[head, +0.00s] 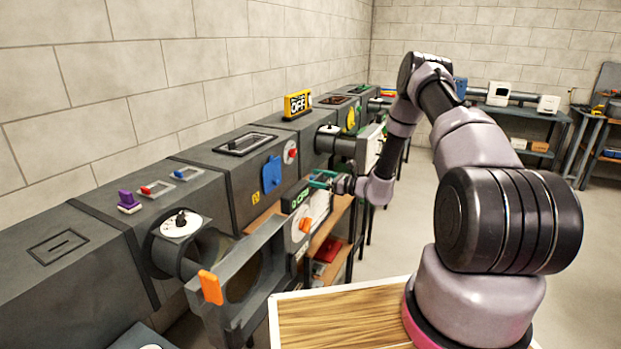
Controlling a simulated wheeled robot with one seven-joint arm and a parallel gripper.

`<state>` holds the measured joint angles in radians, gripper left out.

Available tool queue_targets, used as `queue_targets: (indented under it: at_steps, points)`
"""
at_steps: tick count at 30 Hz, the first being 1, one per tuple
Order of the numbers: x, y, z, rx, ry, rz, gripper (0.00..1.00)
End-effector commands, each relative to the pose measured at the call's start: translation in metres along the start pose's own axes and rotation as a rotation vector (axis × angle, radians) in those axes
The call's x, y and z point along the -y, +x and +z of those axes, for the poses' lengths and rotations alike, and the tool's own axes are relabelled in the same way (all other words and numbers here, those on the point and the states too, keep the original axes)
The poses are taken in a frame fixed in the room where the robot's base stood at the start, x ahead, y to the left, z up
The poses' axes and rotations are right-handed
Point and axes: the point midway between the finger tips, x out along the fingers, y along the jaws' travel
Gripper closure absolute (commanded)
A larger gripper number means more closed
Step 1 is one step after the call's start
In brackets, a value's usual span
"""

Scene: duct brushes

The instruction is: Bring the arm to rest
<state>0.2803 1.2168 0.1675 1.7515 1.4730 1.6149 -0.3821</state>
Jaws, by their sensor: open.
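My arm rises from its base at the lower right, bends at the top and comes down to the wrist in the middle of the head view. My gripper (328,181) points left toward the duct row and is small in the picture. It is open, and I see nothing held between its fingers. It is in front of the duct side, close to a teal-edged part and a panel with green lettering (301,199). I cannot tell whether it touches them.
A long grey duct (120,215) runs along the left wall. An open frame with an orange handle (210,287) sticks out near a wooden board (340,318). A yellow "OFF" sign (297,104) stands on the duct. A bench (530,112) is at the back; the floor (405,240) between is clear.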

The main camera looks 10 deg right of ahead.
Motion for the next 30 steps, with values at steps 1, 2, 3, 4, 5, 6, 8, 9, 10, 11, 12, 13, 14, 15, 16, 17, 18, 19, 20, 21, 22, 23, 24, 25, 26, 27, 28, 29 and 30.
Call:
queue_targets:
  at_steps: [1,2,3,4,5,6,8,9,10,11,12,13,14,15,16,17,18,19,20,21,22,23,24,25,26,27,28,29,30]
  points:
    - [0.002,-0.011,0.000,-0.001,0.001,-0.005,0.00]
    - [0.002,-0.017,0.000,-0.001,0.001,-0.005,0.00]
    - [0.002,-0.026,0.000,-0.002,0.002,-0.005,0.00]
    - [0.002,-0.033,0.000,-0.001,0.001,-0.005,0.00]
    - [0.002,-0.039,0.000,0.000,0.001,-0.005,0.00]
    - [0.002,-0.047,0.000,0.000,0.001,-0.006,0.00]
    - [0.002,-0.058,0.000,-0.001,0.001,-0.005,0.00]
    - [0.001,-0.065,0.000,0.000,0.001,-0.004,0.00]
    - [0.001,-0.070,0.000,0.000,0.001,-0.003,0.00]
    - [0.001,-0.074,0.000,0.000,0.001,-0.004,0.00]
    - [0.001,-0.079,0.000,0.000,0.001,-0.004,0.00]
    - [0.001,-0.082,0.000,0.000,0.000,-0.003,0.00]
    - [0.001,-0.084,0.000,0.000,0.000,-0.002,0.00]
    - [0.001,-0.087,0.001,0.000,-0.001,-0.001,0.00]
    - [0.000,-0.088,0.002,0.000,-0.004,0.002,0.00]
    - [-0.001,-0.088,0.005,-0.002,-0.009,0.009,0.00]
    - [-0.002,-0.088,0.011,-0.005,-0.021,0.024,0.00]
    - [-0.005,-0.087,0.018,-0.010,-0.034,0.040,0.00]
    - [-0.007,-0.085,0.026,-0.016,-0.051,0.060,0.00]
    - [-0.012,-0.083,0.040,-0.027,-0.078,0.094,0.00]
    - [-0.017,-0.081,0.051,-0.036,-0.101,0.123,0.00]
    - [-0.023,-0.079,0.063,-0.049,-0.129,0.155,0.00]
    - [-0.031,-0.077,0.082,-0.066,-0.170,0.202,0.00]
    - [-0.039,-0.076,0.094,-0.083,-0.202,0.239,0.00]
    - [-0.046,-0.076,0.107,-0.098,-0.234,0.275,0.00]
    - [-0.057,-0.075,0.124,-0.121,-0.279,0.322,0.00]
    - [-0.065,-0.076,0.136,-0.138,-0.311,0.356,0.00]
    - [-0.073,-0.077,0.147,-0.156,-0.345,0.388,0.00]
    - [-0.084,-0.079,0.162,-0.180,-0.390,0.431,0.00]
